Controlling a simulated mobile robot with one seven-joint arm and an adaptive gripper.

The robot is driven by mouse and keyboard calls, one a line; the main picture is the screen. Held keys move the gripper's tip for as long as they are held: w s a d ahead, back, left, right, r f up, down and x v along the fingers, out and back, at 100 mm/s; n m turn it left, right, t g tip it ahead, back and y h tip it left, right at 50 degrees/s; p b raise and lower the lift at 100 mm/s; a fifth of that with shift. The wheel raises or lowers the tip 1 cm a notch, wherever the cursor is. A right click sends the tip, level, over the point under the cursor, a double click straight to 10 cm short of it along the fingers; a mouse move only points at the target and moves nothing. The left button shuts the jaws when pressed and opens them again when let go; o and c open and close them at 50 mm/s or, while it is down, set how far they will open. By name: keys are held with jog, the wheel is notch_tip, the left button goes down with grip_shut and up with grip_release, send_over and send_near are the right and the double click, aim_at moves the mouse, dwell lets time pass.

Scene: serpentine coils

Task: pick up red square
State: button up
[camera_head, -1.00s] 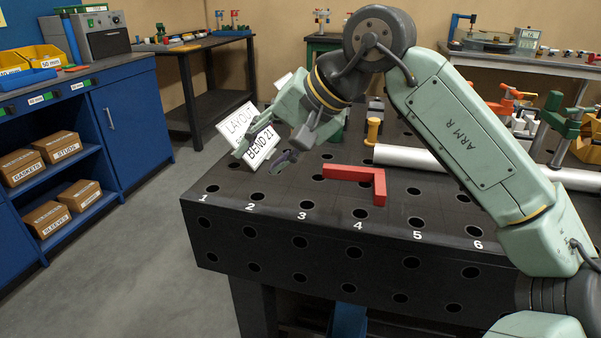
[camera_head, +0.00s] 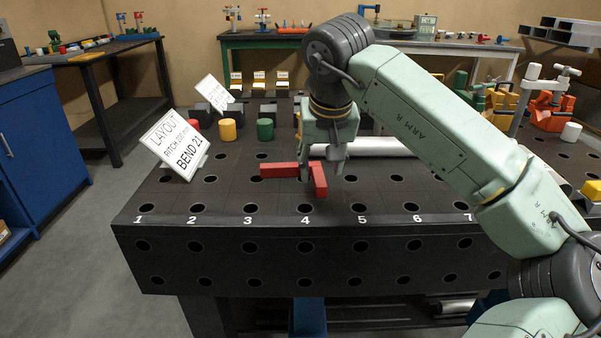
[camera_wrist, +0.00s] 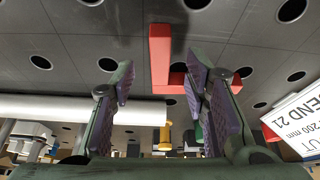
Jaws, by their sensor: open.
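The red square (camera_head: 279,170) is an L-shaped red piece lying on the dark, holed table top (camera_head: 233,183) behind the painted number 4. My gripper (camera_head: 321,172) points down at it, open, with one finger in front of the square's long arm in the head view. In the wrist view the red square (camera_wrist: 160,58) shows between the spread fingers of my gripper (camera_wrist: 160,85), apart from both pads as far as I can see. The right finger hides part of its other arm. Height above the table is hard to tell.
A white sign reading BEND 21 (camera_head: 177,146) stands left of the square. A pale pipe (camera_head: 375,147) lies behind it. Yellow (camera_head: 227,130) and green (camera_head: 265,129) cylinders stand further back. The table's front left is clear.

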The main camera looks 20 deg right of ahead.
aim_at(319, 177)
jog(key=shift+x, duration=1.95)
jog(key=shift+w, duration=0.1)
jog(key=shift+c, duration=0.4)
jog(key=shift+r, duration=0.1)
grip_shut()
